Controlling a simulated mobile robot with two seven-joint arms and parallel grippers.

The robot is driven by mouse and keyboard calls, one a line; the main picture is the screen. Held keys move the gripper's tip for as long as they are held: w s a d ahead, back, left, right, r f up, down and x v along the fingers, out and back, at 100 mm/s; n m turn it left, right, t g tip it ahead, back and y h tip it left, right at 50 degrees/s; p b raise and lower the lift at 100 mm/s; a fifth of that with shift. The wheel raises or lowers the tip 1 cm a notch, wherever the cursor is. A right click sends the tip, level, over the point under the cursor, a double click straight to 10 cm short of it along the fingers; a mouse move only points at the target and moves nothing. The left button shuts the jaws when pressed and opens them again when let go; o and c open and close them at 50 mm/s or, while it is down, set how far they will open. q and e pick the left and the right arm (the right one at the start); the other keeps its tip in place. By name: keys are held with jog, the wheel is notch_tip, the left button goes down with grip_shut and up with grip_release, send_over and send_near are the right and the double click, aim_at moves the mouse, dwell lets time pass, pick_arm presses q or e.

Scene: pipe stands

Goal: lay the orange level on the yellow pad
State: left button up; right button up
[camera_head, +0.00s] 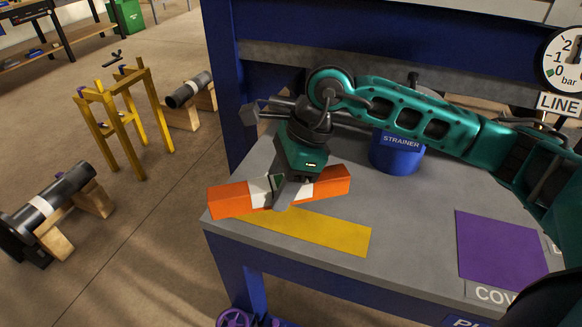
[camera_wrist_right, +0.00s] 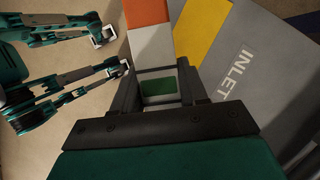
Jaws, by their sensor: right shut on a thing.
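The level (camera_head: 327,184) is an orange bar with a white middle section. My right gripper (camera_head: 279,192) is shut on its middle. In the head view the level lies across the back left of the yellow pad (camera_head: 325,232) and hides part of it. Its left end shows at the bench's left edge. In the right wrist view the level (camera_wrist_right: 148,12) runs up from the gripper jaws (camera_wrist_right: 160,88), with the pad (camera_wrist_right: 199,32) along its right side. The gap between level and pad cannot be judged. My left gripper is not in the head view.
The grey bench top (camera_head: 395,215) has a purple pad (camera_head: 498,247) at right and a blue strainer (camera_head: 397,152) behind. Yellow stands (camera_head: 122,110) and dark pipes (camera_head: 55,200) on wooden blocks stand on the floor at left. Bench between the pads is clear.

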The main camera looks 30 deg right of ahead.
aim_at(284, 218)
jog(key=m, duration=0.2)
jog(key=d+r+m+t, duration=0.1)
jog(key=m, duration=0.1)
jog(key=shift+w+d+r+m+t+h, duration=0.15)
jog(key=shift+r+m+t+h, duration=0.05)
jog(key=shift+m+t+h, duration=0.1)
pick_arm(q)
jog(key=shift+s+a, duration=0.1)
pick_arm(e)
jog(key=shift+w+d+r+m+t+h, duration=0.15)
jog(key=shift+d+r+m+h, duration=0.1)
jog(key=shift+m, duration=0.35)
jog(key=shift+d+r+m+t+h, duration=0.15)
jog(key=shift+d+m, duration=0.1)
jog(key=shift+m, duration=0.35)
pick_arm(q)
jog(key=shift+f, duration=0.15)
